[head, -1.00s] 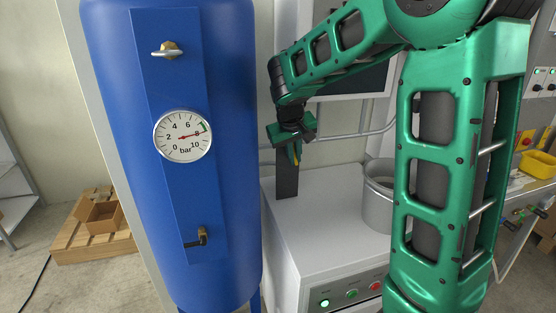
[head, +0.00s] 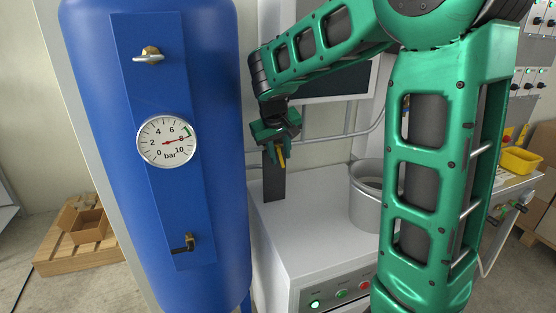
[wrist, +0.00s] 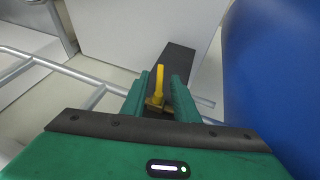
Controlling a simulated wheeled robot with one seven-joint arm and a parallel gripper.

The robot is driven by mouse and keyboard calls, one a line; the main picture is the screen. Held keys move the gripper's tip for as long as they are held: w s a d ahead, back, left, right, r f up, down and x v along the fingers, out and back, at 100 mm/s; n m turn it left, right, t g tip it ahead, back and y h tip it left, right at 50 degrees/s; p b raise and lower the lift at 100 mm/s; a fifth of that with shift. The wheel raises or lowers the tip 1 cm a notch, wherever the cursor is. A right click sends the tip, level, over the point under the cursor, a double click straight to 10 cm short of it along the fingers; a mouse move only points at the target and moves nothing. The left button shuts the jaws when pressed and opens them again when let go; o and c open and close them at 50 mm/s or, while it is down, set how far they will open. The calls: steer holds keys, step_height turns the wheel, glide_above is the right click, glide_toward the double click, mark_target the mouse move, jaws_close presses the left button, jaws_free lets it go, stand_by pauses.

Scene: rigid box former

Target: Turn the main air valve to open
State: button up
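A valve with a yellow lever (head: 281,157) and a brass body is at a dark upright post (head: 273,182), to the right of the blue tank. In the head view the lever hangs down just below my gripper (head: 278,138), which partly hides the valve. In the wrist view the yellow lever (wrist: 159,84) and the brass body (wrist: 156,103) lie between the two green fingers of my gripper (wrist: 160,98). The fingers are apart, with a gap showing beside the lever. Whether either finger touches the valve I cannot tell.
The blue tank (head: 85,150) carries a pressure gauge (head: 167,141) reading about 8 bar, a silver-handled valve (head: 149,56) above and a black-handled one (head: 184,246) below. A grey cabinet (head: 305,222) bears a metal pot (head: 367,207). A pipe rail (wrist: 60,68) runs behind.

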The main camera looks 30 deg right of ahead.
steer(key=v, duration=0.8)
